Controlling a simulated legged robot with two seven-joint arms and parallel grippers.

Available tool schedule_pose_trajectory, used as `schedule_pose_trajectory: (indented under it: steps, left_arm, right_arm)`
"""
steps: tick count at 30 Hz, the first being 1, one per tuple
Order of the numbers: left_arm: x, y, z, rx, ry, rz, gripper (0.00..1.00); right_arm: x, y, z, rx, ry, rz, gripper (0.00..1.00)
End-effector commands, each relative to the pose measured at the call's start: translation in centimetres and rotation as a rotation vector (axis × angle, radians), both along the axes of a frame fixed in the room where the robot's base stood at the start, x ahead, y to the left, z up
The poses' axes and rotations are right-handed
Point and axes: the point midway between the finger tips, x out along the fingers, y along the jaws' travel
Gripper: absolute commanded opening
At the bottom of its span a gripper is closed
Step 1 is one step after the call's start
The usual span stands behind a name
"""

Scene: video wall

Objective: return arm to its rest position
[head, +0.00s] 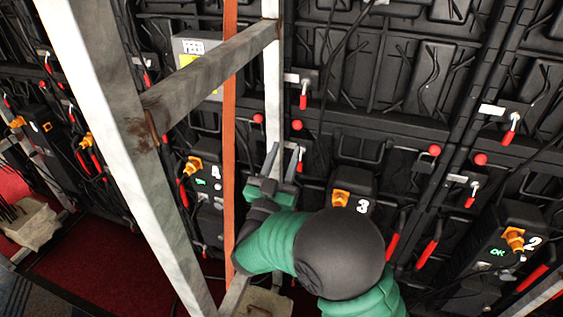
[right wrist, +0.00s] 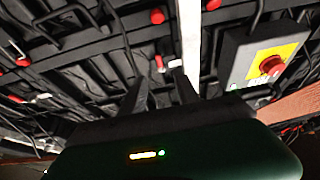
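My right arm, green with a black joint, reaches up from the lower right in the head view. Its right gripper (head: 284,158) points away toward the video wall's back, close to a white upright post (head: 272,85). In the right wrist view the two dark fingers of this gripper (right wrist: 160,75) stand apart with nothing between them. The white post (right wrist: 191,40) shows beyond and beside the right-hand finger; whether they touch I cannot tell. My left gripper is in neither view.
A thick white frame post (head: 115,120) with a grey crossbar (head: 210,70) stands left of the arm. An orange strap (head: 229,140) hangs beside the gripper. Black panels (head: 385,80) with red-handled latches and numbered boxes (head: 350,190) fill the back. A red-button box (right wrist: 265,62) is right of the fingers.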

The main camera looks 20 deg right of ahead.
Motion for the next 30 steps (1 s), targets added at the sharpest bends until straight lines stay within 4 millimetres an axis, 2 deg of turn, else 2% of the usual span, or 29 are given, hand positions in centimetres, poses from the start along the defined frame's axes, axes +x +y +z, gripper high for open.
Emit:
schedule_pose_trajectory:
  steps: [3, 7, 18, 21, 23, 26, 28, 30]
  left_arm:
    - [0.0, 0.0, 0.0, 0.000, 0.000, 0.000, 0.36]
    - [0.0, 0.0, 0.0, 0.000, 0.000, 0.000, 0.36]
    - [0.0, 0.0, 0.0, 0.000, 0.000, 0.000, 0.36]
    - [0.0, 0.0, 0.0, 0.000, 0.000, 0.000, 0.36]
    - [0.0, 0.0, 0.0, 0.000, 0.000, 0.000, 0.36]
    - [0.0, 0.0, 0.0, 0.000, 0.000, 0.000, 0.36]
    - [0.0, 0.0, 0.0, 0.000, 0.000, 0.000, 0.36]
    - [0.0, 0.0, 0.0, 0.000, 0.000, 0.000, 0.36]
  right_arm:
    - [-1.3, 1.0, -0.8, 0.000, 0.001, 0.001, 0.37]
    - [-1.8, 1.4, -1.0, 0.001, 0.001, 0.000, 0.37]
    - [-1.8, 1.4, -1.0, 0.002, 0.001, 0.000, 0.37]
    - [-1.1, 1.3, -1.6, 0.026, 0.039, 0.043, 0.37]
    - [0.0, 1.3, -2.6, 0.066, 0.102, 0.112, 0.37]
    - [1.5, 2.0, -6.1, 0.167, 0.295, 0.284, 0.37]
    - [1.2, 3.0, -9.6, 0.242, 0.481, 0.407, 0.37]
    - [-0.8, 3.8, -13.3, 0.311, 0.681, 0.500, 0.37]
